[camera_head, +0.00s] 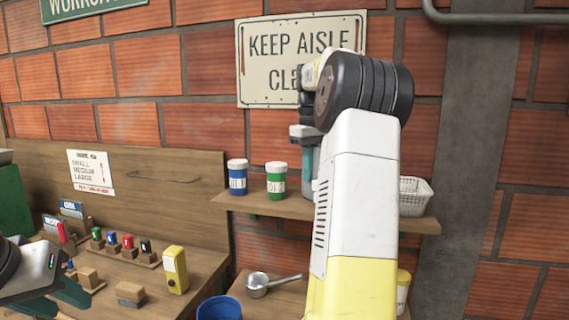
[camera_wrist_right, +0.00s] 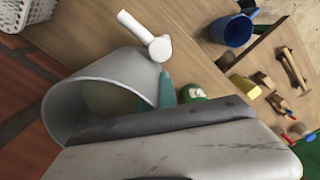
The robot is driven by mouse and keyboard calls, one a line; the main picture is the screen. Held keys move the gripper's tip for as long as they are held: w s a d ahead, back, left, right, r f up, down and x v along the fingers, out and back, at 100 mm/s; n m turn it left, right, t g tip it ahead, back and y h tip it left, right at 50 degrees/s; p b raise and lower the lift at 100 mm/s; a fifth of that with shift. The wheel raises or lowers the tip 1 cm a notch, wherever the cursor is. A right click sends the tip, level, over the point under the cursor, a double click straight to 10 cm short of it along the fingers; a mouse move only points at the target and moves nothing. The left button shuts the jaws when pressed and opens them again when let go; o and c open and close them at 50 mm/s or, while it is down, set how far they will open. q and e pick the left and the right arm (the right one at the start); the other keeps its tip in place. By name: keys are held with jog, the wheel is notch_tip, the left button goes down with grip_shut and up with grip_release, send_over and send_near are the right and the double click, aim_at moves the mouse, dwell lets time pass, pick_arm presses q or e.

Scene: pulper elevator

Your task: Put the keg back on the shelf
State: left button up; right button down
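A grey cylinder (camera_wrist_right: 95,100) that may be the keg is large in the right wrist view, with an open-looking rim towards the camera. In the head view my right gripper (camera_head: 308,160) points down at the wall shelf (camera_head: 270,207), right of the green jar, partly hidden by my arm. My left gripper (camera_head: 40,303) is at the lower left edge, only partly visible; its opening cannot be made out.
A blue jar (camera_head: 237,177) and a green jar (camera_head: 276,180) stand on the shelf left of my right gripper. A white basket (camera_head: 414,195) stands to the right.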

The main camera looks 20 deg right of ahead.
jog(key=shift+f, duration=0.1)
jog(key=shift+f, duration=0.1)
jog(key=c, duration=1.7)
grip_release()
jog(key=shift+f, duration=0.15)
jog(key=shift+r, duration=6.15)
